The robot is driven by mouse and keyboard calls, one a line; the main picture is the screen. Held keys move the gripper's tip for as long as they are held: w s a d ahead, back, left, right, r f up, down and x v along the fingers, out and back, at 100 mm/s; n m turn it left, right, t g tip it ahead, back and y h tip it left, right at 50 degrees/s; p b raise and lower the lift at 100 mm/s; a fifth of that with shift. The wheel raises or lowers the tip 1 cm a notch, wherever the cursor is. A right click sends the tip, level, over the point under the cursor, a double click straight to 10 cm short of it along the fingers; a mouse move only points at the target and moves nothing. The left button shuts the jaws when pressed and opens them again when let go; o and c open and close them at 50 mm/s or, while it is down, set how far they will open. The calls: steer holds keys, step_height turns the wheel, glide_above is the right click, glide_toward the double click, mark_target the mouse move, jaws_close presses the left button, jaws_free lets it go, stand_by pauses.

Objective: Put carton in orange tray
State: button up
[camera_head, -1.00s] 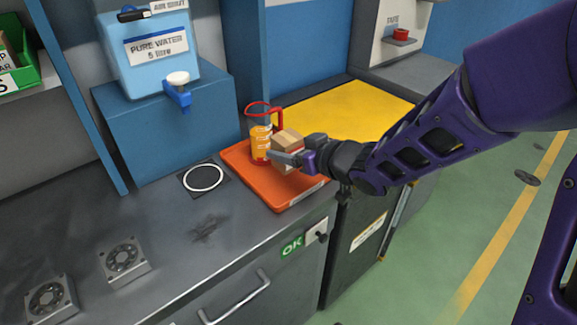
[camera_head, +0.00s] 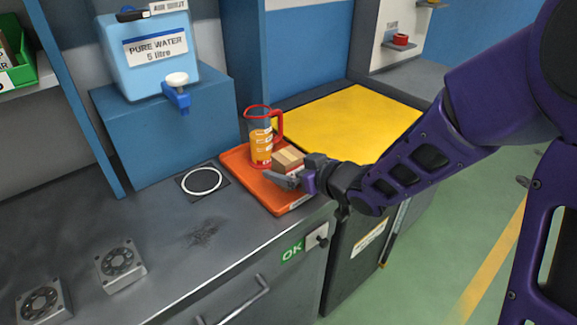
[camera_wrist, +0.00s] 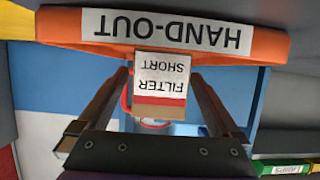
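The carton (camera_head: 288,159) is a small brown box with a white and red label. In the head view it is over the right part of the orange tray (camera_head: 240,164), beside the red-handled jug; contact with the tray floor is hidden. The wrist view, upside down, shows the carton (camera_wrist: 160,85) with "FILTER SHORT" on it, and the tray's rim (camera_wrist: 260,42) labelled "HAND-OUT". My gripper (camera_head: 285,180) is at the carton. In the wrist view its fingers stand on either side of the carton, apart, with narrow gaps visible.
A clear jug (camera_head: 260,140) with orange contents and a red handle stands in the tray, close to the carton. A blue water container (camera_head: 150,50) stands behind. Two fans (camera_head: 120,263) lie on the grey counter at left. A yellow surface (camera_head: 345,125) lies beyond the tray.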

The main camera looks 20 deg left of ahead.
steer(key=shift+r, duration=0.15)
steer(key=shift+d+r, duration=0.15)
steer(key=shift+r, duration=0.05)
steer(key=p+v, duration=0.3)
steer(key=v, duration=0.8)
steer(key=shift+s+d, duration=0.2)
steer(key=shift+s, duration=0.05)
steer(key=shift+r, duration=0.1)
